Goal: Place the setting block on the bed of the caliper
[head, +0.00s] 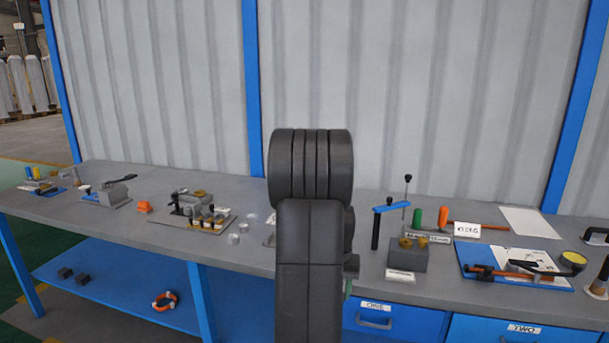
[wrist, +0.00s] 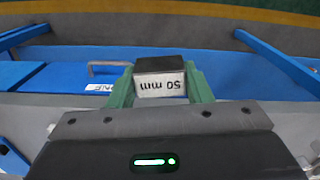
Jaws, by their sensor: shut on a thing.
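The setting block (wrist: 160,85) is a small block with a dark top and a white face marked "50 mm", which reads upside down in the wrist view. My gripper (wrist: 161,80) is shut on it, with one green finger on each side. The block is over the grey bench edge and blue drawer fronts in that view. In the head view my arm hides the block and nearly all of the gripper. I cannot pick out the caliper with certainty; part of the bench is hidden behind my arm.
The grey workbench (head: 110,213) holds a fixture with brass pieces (head: 205,215) left of my arm. To the right stand a blue-and-black clamp-like tool (head: 377,225), a grey block with brass knobs (head: 407,257) and a blue board with tools (head: 475,255). Drawers ONE (head: 375,322) and TWO (head: 520,330) are below.

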